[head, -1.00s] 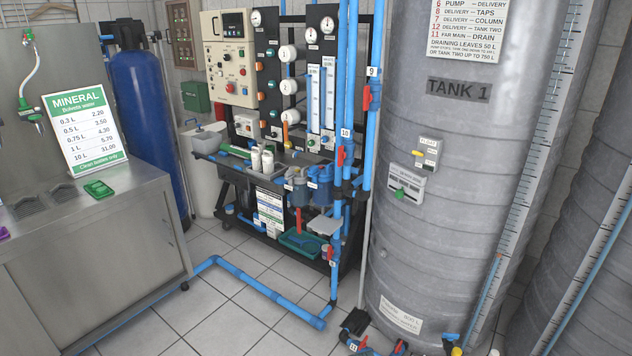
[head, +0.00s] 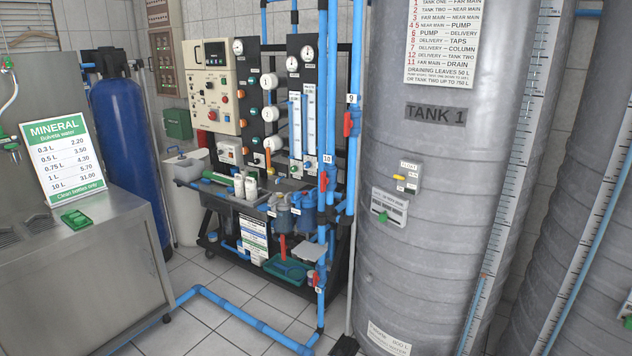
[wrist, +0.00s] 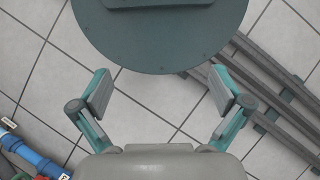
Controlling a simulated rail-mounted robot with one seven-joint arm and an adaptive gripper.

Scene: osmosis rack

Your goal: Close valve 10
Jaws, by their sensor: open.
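Valve 10 shows in the head view as a red handle (head: 323,182) on a vertical blue pipe, just below a white "10" tag (head: 327,159). The handle appears upright, in line with the pipe. My gripper (wrist: 160,93) shows only in the wrist view. Its two fingers are spread wide with nothing between them, over bare tiled floor. Valve 10 is not in the wrist view, so the gripper is away from it.
Valve 9 (head: 348,124) has a similar red handle on the neighbouring pipe to the right. The large grey tank 1 (head: 420,270) stands close on the right. A steel counter (head: 90,270) is at the left. Blue pipe (head: 235,312) runs along the floor between.

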